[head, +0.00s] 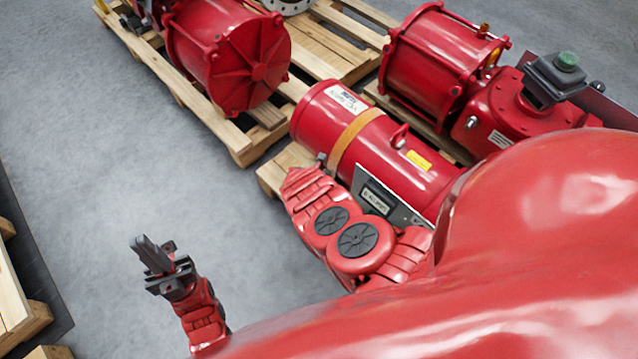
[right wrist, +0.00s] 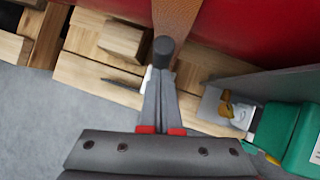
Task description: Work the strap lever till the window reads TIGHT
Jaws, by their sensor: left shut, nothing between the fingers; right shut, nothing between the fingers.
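The red cylinder (head: 385,150) lies on a pallet with an orange-brown strap (head: 352,137) around it. A grey panel on its side carries a small window (head: 377,199); I cannot read its lettering surely. In the right wrist view the strap (right wrist: 177,20) runs down to a dark round-ended piece (right wrist: 163,48), seemingly the lever's end. My right gripper (right wrist: 160,75) is shut and empty just below that piece; I cannot tell whether they touch. In the head view my right arm hides most of that spot. My left gripper (head: 145,245) is shut and empty over bare floor.
Red actuators (head: 228,60) and (head: 435,60) stand on wooden pallets behind. In the right wrist view a green box (right wrist: 285,130) and a metal plate stand right of the gripper, with pallet boards (right wrist: 100,75) below. The grey floor (head: 100,170) at the left is clear.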

